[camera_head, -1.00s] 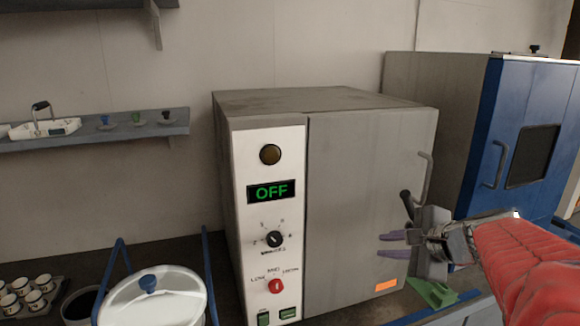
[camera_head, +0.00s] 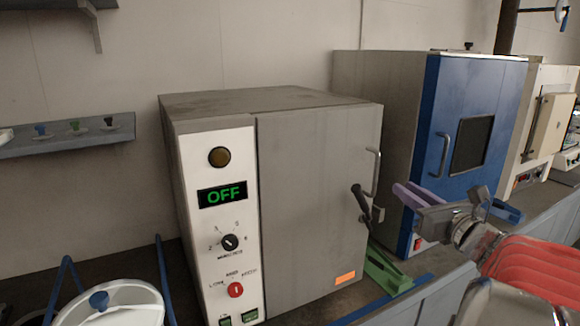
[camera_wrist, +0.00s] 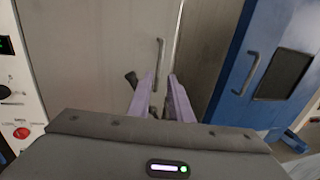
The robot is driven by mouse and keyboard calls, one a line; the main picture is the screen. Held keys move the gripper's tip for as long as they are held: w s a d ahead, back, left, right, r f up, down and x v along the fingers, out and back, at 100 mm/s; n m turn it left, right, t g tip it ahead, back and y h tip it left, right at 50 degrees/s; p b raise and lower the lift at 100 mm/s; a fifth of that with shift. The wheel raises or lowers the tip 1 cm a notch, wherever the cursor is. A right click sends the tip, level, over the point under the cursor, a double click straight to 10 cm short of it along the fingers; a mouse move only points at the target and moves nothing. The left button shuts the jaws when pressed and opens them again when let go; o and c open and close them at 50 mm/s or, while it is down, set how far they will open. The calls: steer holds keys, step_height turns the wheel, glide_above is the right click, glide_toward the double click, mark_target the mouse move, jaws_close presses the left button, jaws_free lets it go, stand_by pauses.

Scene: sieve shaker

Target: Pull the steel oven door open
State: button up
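The steel oven (camera_head: 225,105) stands on the bench with its display reading OFF. Its grey door (camera_head: 310,190) looks shut and flush with the body. The upright bar handle (camera_head: 375,172) is near the door's right edge, with a dark lever (camera_head: 360,198) below and left of it. My gripper (camera_head: 404,196) is right of the handle in the head view, apart from it. In the wrist view its two purple fingers (camera_wrist: 160,82) are parted and empty. The handle (camera_wrist: 160,62) shows beyond the fingertips, in line with the gap. The lever tip (camera_wrist: 131,79) shows left of the fingers.
A blue-fronted cabinet (camera_head: 425,150) with its own handle (camera_head: 444,155) stands close on the right. A green object (camera_head: 385,268) lies on the bench below the door's right side. A white-lidded pot (camera_head: 122,308) is at front left.

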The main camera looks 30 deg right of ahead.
mark_target(377, 171)
steer(key=shift+w, duration=0.1)
steer(key=w, duration=0.4)
steer(key=w+d, duration=0.1)
steer(key=w, duration=0.4)
steer(key=w+d, duration=0.1)
steer(key=w, duration=0.3)
steer(key=shift+w+d, duration=0.1)
steer(key=shift+w, duration=0.15)
steer(key=shift+c, duration=0.5)
jaws_close()
steer(key=shift+a, duration=0.2)
steer(key=shift+s+d, duration=0.1)
steer(key=shift+d, duration=0.05)
